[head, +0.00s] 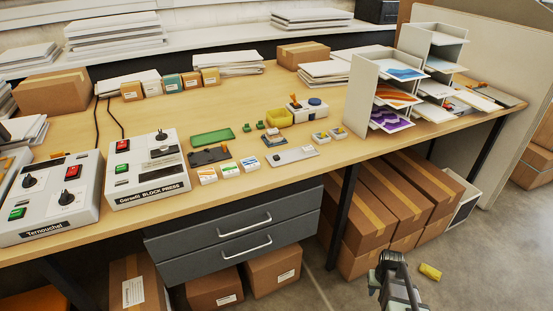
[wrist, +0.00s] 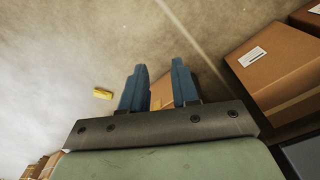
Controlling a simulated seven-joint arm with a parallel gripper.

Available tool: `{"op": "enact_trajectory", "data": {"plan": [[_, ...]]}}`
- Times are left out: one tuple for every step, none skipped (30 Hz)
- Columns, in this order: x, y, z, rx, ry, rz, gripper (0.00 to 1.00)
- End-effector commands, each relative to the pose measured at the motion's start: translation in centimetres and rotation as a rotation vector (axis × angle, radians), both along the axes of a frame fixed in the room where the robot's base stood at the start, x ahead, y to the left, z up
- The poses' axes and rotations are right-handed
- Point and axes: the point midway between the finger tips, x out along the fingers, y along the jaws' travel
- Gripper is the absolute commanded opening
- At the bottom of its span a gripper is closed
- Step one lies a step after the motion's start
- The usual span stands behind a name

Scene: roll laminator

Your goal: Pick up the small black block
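A small dark, nearly black flat piece (head: 207,157) lies on the wooden workbench, just in front of the green tray (head: 212,138). It is the closest match I see for the small black block, but it is too small to be sure. My gripper (head: 390,262) is low over the floor in front of the bench, far right of the piece and apart from it. In the wrist view its two blue fingers (wrist: 158,82) are spread with nothing between them. The black piece does not show in the wrist view.
Two control boxes, one marked as a block press (head: 147,170), stand left on the bench (head: 340,160). A paper rack (head: 361,95) stands right. Cartons (head: 400,190) fill the space under the bench. A yellow item (head: 430,271) lies on the floor beside my gripper.

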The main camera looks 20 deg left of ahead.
Motion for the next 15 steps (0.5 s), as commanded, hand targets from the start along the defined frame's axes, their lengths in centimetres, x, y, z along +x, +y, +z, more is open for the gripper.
{"op": "enact_trajectory", "data": {"plan": [[2.3, 0.3, 1.3, 0.000, -0.037, 0.011, 0.30], [3.3, 0.5, 2.1, 0.001, -0.059, 0.018, 0.30], [4.7, 0.7, 3.1, 0.001, -0.085, 0.028, 0.30], [5.8, 0.9, 4.0, 0.001, -0.105, 0.035, 0.30], [6.8, 1.1, 4.8, 0.001, -0.124, 0.043, 0.30], [8.2, 1.4, 6.0, 0.001, -0.153, 0.052, 0.30], [9.2, 1.6, 6.8, 0.001, -0.173, 0.058, 0.30], [10.2, 1.8, 7.8, 0.001, -0.193, 0.065, 0.30], [11.4, 2.0, 9.0, 0.001, -0.220, 0.074, 0.30], [12.4, 2.2, 10.0, 0.000, -0.240, 0.081, 0.30], [13.3, 2.4, 11.0, 0.000, -0.260, 0.088, 0.30], [14.6, 2.7, 12.3, 0.000, -0.288, 0.098, 0.30], [15.5, 2.9, 13.4, 0.000, -0.309, 0.103, 0.30], [16.4, 3.1, 14.4, -0.001, -0.329, 0.110, 0.30], [17.6, 3.4, 15.9, -0.002, -0.355, 0.118, 0.30]]}}
